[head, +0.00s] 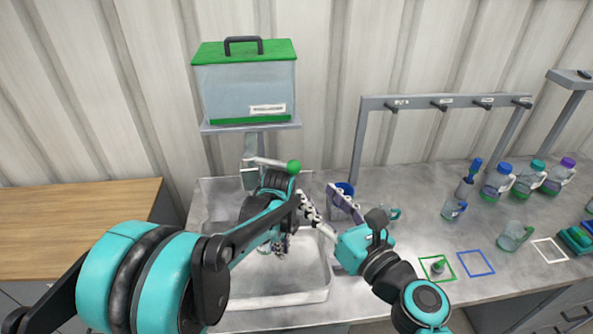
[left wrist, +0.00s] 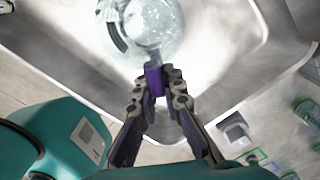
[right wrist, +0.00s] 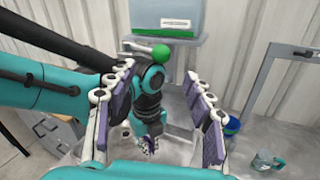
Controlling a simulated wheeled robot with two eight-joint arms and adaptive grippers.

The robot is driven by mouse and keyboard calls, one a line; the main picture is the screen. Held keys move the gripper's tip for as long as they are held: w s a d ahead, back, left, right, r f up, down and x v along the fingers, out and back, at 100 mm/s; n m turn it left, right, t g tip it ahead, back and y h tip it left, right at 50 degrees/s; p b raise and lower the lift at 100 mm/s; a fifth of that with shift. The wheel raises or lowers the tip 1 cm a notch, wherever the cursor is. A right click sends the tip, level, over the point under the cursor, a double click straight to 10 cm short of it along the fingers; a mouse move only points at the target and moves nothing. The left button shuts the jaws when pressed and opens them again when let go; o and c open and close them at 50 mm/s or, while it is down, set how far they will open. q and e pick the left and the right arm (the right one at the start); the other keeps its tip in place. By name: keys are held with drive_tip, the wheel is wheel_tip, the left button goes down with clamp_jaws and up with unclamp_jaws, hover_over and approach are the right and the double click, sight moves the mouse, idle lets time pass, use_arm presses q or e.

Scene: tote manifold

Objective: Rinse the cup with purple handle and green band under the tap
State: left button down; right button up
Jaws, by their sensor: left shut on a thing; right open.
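The cup (left wrist: 152,28) is clear, with a purple handle (left wrist: 154,80) and a dark mark on its side. Its green band cannot be made out. My left gripper (left wrist: 157,82) is shut on the purple handle and holds the cup over the sink basin. In the head view my left gripper (head: 281,243) is down in the sink (head: 305,286), and the cup is mostly hidden there. The tap's green knob (head: 294,167) shows above my left arm, which hides the spout. My right gripper (head: 317,191) is open and empty at the sink's right side, its fingers towards the tap.
A green-lidded tank (head: 245,85) stands above the tap. A blue container (head: 345,189) and a teal-handled cup (head: 390,213) are right of the sink. Farther right are a blue-handled cup (head: 454,209), a green-handled cup (head: 513,236), several bottles and coloured squares. A rack (head: 440,101) stands behind.

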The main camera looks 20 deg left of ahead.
sight(297, 171)
drive_tip(key=x, duration=0.9)
drive_tip(key=shift+w+a+f, duration=0.1)
drive_tip(key=shift+a, duration=0.1)
clamp_jaws()
